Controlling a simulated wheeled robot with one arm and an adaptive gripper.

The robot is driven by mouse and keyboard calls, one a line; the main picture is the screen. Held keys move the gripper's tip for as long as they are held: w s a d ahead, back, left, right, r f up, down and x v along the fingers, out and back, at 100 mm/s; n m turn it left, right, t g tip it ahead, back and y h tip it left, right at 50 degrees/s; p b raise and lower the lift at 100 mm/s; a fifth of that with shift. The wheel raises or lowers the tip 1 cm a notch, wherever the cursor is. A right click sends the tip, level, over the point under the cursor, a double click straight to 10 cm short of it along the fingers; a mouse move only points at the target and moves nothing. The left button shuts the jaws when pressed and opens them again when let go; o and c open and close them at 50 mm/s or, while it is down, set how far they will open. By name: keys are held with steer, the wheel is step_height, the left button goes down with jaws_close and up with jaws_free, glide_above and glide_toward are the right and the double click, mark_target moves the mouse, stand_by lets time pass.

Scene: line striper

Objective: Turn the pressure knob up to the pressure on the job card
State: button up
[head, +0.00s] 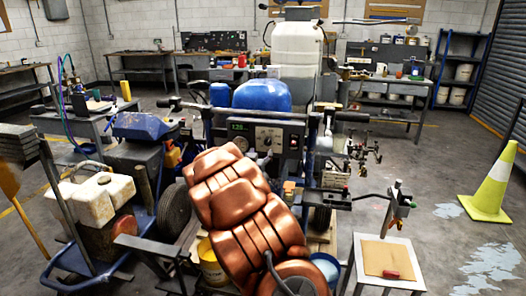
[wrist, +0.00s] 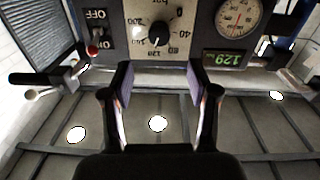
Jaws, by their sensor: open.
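The pressure knob (wrist: 158,35) is round and black, on a pale dial plate marked "bar" with numbers around it, upside down in the wrist view. Its exact pointer direction is hard to tell. A green digital display (wrist: 224,58) beside it reads 129, and a round pressure gauge (wrist: 238,18) is above that. The knob also shows small in the head view (head: 241,144). My gripper (wrist: 158,83) is open and empty, its two fingers apart and short of the knob, not touching it. I cannot make out a readable job card.
A small stand (head: 350,270) with a tan board (head: 388,258) is at right front. A yellow cone (head: 490,185) stands on open floor at right.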

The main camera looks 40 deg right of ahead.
steer(key=shift+v, duration=1.45)
steer(key=shift+a, duration=0.1)
steer(key=a+f+n+y, duration=0.3)
steer(key=a+y, duration=0.5)
steer(key=a, duration=0.7)
steer(key=s+a+f+n+g+y, duration=0.1)
steer(key=s+a+y, duration=0.1)
steer(key=s+a, duration=0.35)
steer(key=s+a+f+n+g+y, duration=0.1)
steer(key=s+a+n+y, duration=0.15)
steer(key=a, duration=0.55)
steer(key=s+a+n+g+y, duration=0.1)
steer(key=s+a+g, duration=0.1)
steer(key=s+a, duration=0.45)
steer(key=s+a+n+g+y, duration=0.1)
steer(key=s+a+g+y, duration=0.15)
steer(key=s, duration=0.65)
steer(key=s+a+n+g, duration=0.1)
steer(key=s+g, duration=0.1)
steer(key=s, duration=0.7)
steer(key=s+a+n+g+h, duration=0.1)
steer(key=s+a+g, duration=0.1)
steer(key=s, duration=0.8)
steer(key=shift+g, duration=0.55)
steer(key=shift+f, duration=0.1)
steer(key=shift+c, duration=0.2)
